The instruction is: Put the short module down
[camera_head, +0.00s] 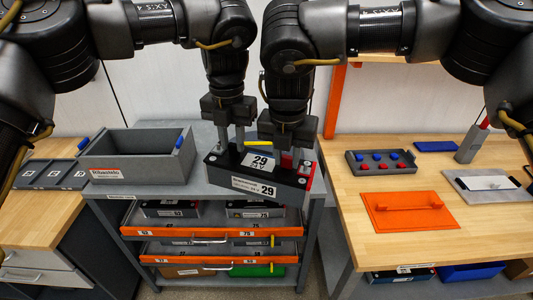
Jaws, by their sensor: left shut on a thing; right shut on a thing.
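The short module (238,181) is a black block with white labels marked 29, and it shows in the head view at the middle of the grey cart top. My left gripper (231,148) is shut on its left part from above. My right gripper (282,155) is shut on it near its right part. A yellow piece shows between the two grippers and a red piece at the module's right end. The module appears slightly tilted, lower at the right. I cannot tell whether its underside touches the grey cart top (213,190).
A grey open bin (138,170) stands left of the module on the cart. Orange-edged shelves (212,232) below hold more modules. The right wooden table (346,192) bears an orange plate (410,211), a grey tray with red and blue pieces (382,170) and a grey block with a red handle (471,144).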

